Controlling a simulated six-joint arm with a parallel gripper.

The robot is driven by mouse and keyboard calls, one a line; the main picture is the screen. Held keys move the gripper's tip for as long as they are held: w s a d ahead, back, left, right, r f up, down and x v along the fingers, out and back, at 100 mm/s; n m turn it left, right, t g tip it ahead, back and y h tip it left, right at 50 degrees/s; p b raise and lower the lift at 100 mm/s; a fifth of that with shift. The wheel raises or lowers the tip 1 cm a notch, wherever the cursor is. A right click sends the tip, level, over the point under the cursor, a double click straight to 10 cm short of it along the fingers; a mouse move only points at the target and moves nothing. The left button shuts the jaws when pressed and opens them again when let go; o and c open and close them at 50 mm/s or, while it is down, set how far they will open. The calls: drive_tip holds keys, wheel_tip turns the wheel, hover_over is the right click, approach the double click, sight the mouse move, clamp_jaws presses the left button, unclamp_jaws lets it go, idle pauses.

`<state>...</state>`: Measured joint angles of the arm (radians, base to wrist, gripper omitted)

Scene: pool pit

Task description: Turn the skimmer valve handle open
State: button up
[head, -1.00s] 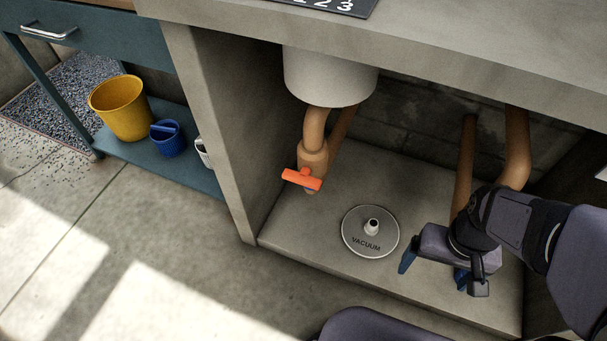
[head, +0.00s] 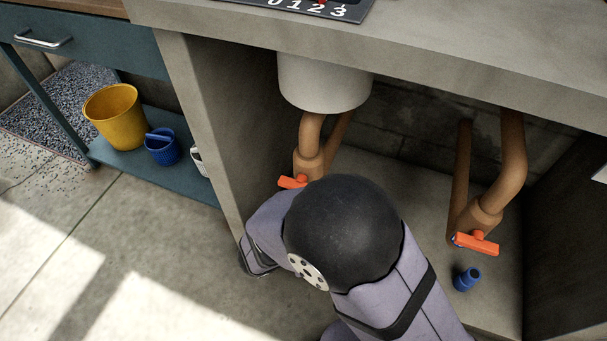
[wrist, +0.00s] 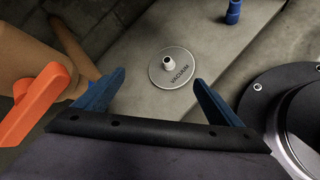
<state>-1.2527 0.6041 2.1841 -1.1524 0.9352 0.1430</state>
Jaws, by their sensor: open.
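Two orange valve handles show in the head view. The left handle (head: 293,182) sits low on a tan pipe under a white cylinder and is partly covered by my arm. The right handle (head: 476,244) lies on another tan pipe, in plain sight. No label in view tells which is the skimmer's. In the wrist view my gripper (wrist: 152,88) is open, with nothing between its blue fingers. An orange handle (wrist: 30,105) is close beside the left finger, outside the jaws; it appears to be the left one. My gripper is hidden in the head view.
A round plate marked VACUUM (wrist: 174,68) lies on the pit floor, hidden by my arm in the head view. A blue fitting (head: 466,279) stands below the right handle. The concrete side wall (head: 205,110) is close left. A yellow bucket (head: 114,116) stands outside.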

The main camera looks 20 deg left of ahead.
drive_tip(key=s+a+n+t+y, duration=0.1)
drive_tip(key=s+a+n, duration=0.1)
drive_tip(key=a, duration=0.2)
drive_tip(key=n+t+y+p, duration=0.3)
drive_tip(key=n+t+p, duration=0.1)
drive_tip(key=n+t, duration=0.5)
approach(299, 184)
drive_tip(key=w, duration=0.5)
drive_tip(key=shift+n+g, duration=0.3)
drive_tip(key=shift+n, duration=0.1)
drive_tip(key=shift+w+f+b, duration=0.15)
drive_tip(key=shift+w+b, duration=0.9)
drive_tip(key=shift+w, duration=2.85)
drive_tip(key=c, duration=1.1)
